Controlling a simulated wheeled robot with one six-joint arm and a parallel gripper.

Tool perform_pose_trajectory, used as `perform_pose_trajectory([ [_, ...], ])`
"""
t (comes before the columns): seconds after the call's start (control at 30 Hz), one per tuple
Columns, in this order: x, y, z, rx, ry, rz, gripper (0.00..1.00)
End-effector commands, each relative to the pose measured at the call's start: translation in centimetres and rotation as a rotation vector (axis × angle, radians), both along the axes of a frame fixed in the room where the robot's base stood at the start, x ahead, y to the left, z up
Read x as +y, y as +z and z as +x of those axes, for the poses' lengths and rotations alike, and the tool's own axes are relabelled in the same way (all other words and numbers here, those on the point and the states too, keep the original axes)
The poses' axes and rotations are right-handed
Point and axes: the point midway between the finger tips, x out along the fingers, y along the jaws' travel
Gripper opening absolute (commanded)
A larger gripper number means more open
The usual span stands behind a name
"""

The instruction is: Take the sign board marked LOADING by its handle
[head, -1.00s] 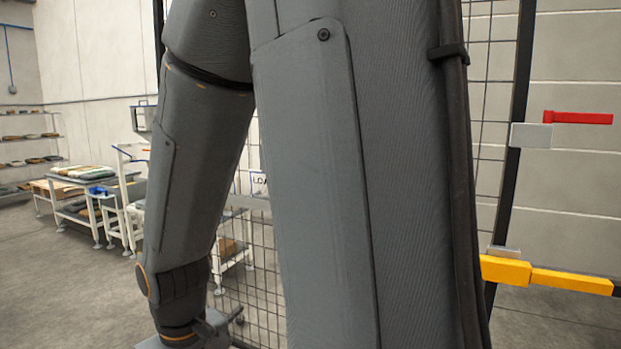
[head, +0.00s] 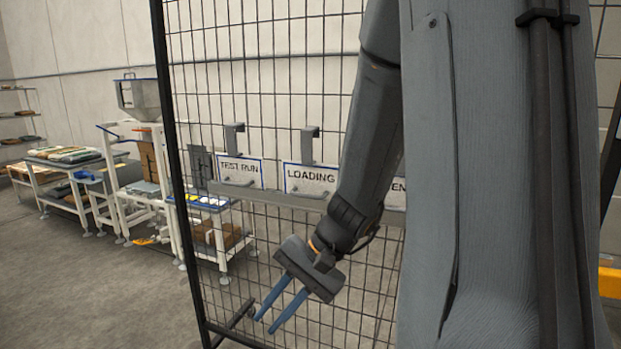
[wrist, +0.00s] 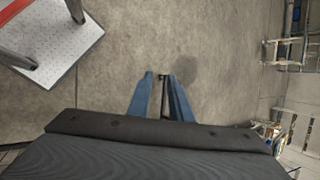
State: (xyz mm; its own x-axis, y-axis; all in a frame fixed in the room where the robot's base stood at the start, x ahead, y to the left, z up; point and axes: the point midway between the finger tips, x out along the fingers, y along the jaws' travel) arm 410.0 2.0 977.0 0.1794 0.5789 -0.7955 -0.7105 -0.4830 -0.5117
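The LOADING sign board (head: 311,178) is white with a blue border and hangs by a grey hook on the mesh fence in the head view. A small grey handle (head: 308,193) shows at its lower part. My gripper (head: 264,325) is below and in front of the board, apart from it, pointing down to the left. Its two blue fingers are spread with nothing between them. In the wrist view my gripper (wrist: 158,77) is over bare floor, and no sign board shows there.
The TEST RUN board (head: 241,170) hangs left of LOADING; a third board (head: 396,194) is mostly behind my arm. A grey rail (head: 267,199) runs along the boards' lower edge. Workbenches (head: 75,160) stand at the left. The floor at the left front is clear.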

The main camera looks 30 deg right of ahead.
Motion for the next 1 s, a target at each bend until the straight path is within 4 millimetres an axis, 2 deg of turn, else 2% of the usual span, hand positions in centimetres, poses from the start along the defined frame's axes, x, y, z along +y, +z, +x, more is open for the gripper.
perform_pose_trajectory([
  [0.1, -3.1, 3.6, 4.4, -0.092, -0.255, 0.187, 0.19],
  [0.17, -5.4, 5.6, 6.7, -0.159, -0.376, 0.269, 0.19],
  [0.3, -11.9, 9.9, 10.6, -0.33, -0.617, 0.407, 0.19],
  [0.4, -16.2, 12.3, 12.0, -0.435, -0.741, 0.462, 0.19],
  [0.5, -19.1, 13.7, 12.6, -0.507, -0.819, 0.49, 0.19],
  [0.63, -20.6, 14.5, 13.2, -0.548, -0.858, 0.504, 0.19],
  [1.0, -19.3, 14.1, 16.6, -0.546, -0.86, 0.505, 0.19],
])
